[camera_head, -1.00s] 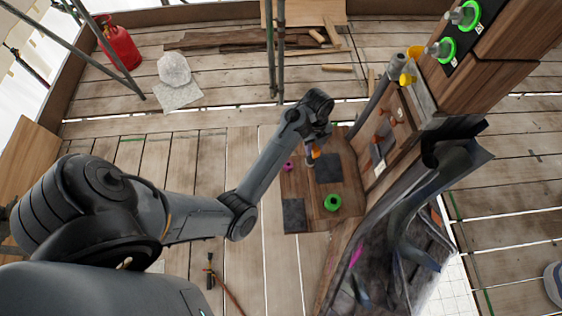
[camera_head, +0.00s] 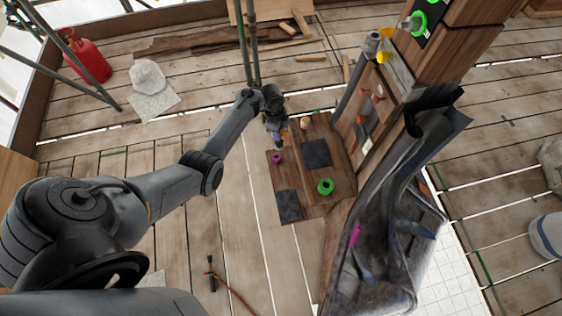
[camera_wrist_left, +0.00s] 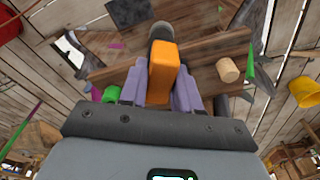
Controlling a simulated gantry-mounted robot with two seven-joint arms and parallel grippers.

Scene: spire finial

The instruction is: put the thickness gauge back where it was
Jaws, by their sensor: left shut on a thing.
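My left gripper (camera_head: 277,128) is shut on an orange tool with a dark rounded end, which looks like the thickness gauge. In the left wrist view the orange gauge (camera_wrist_left: 162,75) stands between the purple fingers, pointing away from the wrist. In the head view the gripper hangs over the far left edge of the wooden bench board (camera_head: 340,178); the gauge is too small there to outline. I cannot tell how high it is above the board. My right gripper is not in view.
On the board are a dark square pad (camera_head: 315,153), another dark pad (camera_head: 288,206), a green ring (camera_head: 325,186), a small magenta piece (camera_head: 276,157) and a tan cylinder (camera_wrist_left: 228,70). A wooden post with a grey draped sheet (camera_head: 400,240) stands right.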

